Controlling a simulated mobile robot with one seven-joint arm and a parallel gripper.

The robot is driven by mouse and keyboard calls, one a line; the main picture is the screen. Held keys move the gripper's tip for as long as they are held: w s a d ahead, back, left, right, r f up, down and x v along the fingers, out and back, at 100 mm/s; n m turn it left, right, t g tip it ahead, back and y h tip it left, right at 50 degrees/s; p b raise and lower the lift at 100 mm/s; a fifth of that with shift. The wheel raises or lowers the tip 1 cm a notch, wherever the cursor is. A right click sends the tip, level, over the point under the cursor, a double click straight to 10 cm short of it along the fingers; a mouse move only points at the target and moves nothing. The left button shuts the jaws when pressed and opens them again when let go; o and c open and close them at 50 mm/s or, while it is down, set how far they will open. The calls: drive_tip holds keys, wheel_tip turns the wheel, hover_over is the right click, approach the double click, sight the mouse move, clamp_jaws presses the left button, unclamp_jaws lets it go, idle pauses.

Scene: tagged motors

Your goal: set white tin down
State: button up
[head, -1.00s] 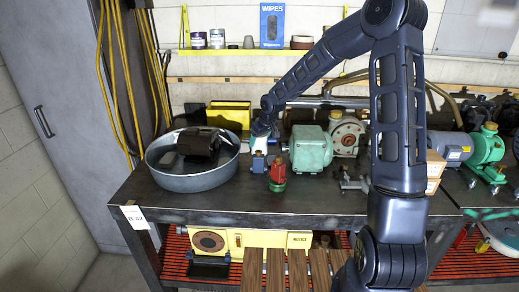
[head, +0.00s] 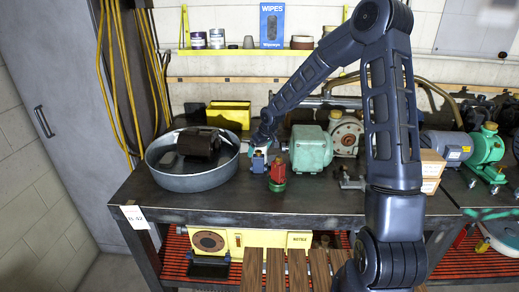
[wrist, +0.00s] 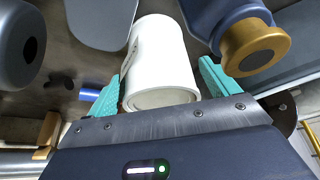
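The white tin (wrist: 160,62) sits between the two teal fingers of my gripper (wrist: 160,88) in the wrist view, with a finger close against each side. My gripper looks shut on it. In the head view, the tin (head: 262,150) is a small white patch below my gripper (head: 261,141), at the back of the workbench (head: 230,204). It is low, just behind a small blue part (head: 258,163), which hides its lower end. I cannot tell whether its base touches the bench.
A round metal tub (head: 190,183) with a dark motor in it stands left. A red part (head: 277,172) and a green pump (head: 311,148) stand close on the right. A yellow bin (head: 229,114) is behind. The bench front is clear.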

drive_tip(key=shift+r, duration=0.1)
drive_tip(key=v, duration=1.2)
drive_tip(key=s+d+r+m+t+h, duration=0.1)
drive_tip(key=s+d+r+m+h, duration=0.1)
drive_tip(key=s+d+r, duration=0.65)
drive_tip(key=s+d+r+m+h, duration=0.25)
drive_tip(key=s+d, duration=0.35)
drive_tip(key=d, duration=0.5)
drive_tip(key=s+d+r+m, duration=0.1)
drive_tip(key=s+d+m, duration=0.1)
drive_tip(key=s+d, duration=0.3)
drive_tip(key=s+d+r+m+y, duration=0.1)
drive_tip(key=s+d, duration=0.4)
drive_tip(key=s, duration=0.7)
drive_tip(key=shift+s+r+m, duration=0.4)
drive_tip(key=shift+m, duration=0.35)
drive_tip(key=shift+d, duration=0.1)
